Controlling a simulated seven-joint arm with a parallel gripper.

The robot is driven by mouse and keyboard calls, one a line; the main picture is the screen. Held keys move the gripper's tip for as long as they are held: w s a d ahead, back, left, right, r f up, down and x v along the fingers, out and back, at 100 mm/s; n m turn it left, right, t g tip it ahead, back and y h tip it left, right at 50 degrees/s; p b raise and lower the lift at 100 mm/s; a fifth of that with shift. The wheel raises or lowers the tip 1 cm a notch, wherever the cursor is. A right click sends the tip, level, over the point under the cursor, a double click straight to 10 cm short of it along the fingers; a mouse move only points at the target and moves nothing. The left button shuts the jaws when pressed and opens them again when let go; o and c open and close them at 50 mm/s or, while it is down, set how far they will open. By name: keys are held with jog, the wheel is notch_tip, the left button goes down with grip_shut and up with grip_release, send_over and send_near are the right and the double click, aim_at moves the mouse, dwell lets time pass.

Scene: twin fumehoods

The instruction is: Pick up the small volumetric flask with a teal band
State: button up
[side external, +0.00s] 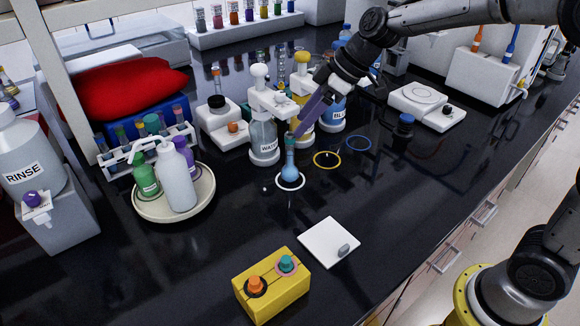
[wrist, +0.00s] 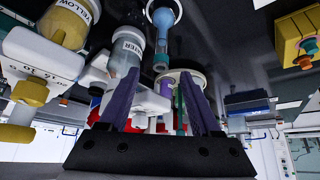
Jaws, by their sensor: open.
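A small volumetric flask (side external: 290,173) with blue liquid stands upright on a white ring (side external: 289,182) on the black counter. A teal band (side external: 291,142) shows near the top of its neck. My gripper (side external: 298,132), with purple fingers, comes down tilted from the upper right, its tips right by the top of the neck. In the wrist view the flask (wrist: 162,22) hangs inverted, its neck pointing toward the gap between the open fingers (wrist: 160,80). I cannot tell whether the neck top is between the tips or just beyond them.
The WATER bottle (side external: 263,137) stands close left of the flask, with the yellow bottle (side external: 303,128) behind. Empty yellow (side external: 327,160) and blue (side external: 358,143) rings lie to the right. A white plate (side external: 328,242) and yellow block (side external: 270,288) are in front.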

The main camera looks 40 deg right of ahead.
aim_at(290, 140)
jog(key=shift+s+x, duration=0.2)
jog(key=shift+x, duration=3.25)
jog(key=shift+d+f, duration=0.1)
jog(key=shift+f, duration=0.05)
jog(key=shift+c, duration=0.2)
grip_shut()
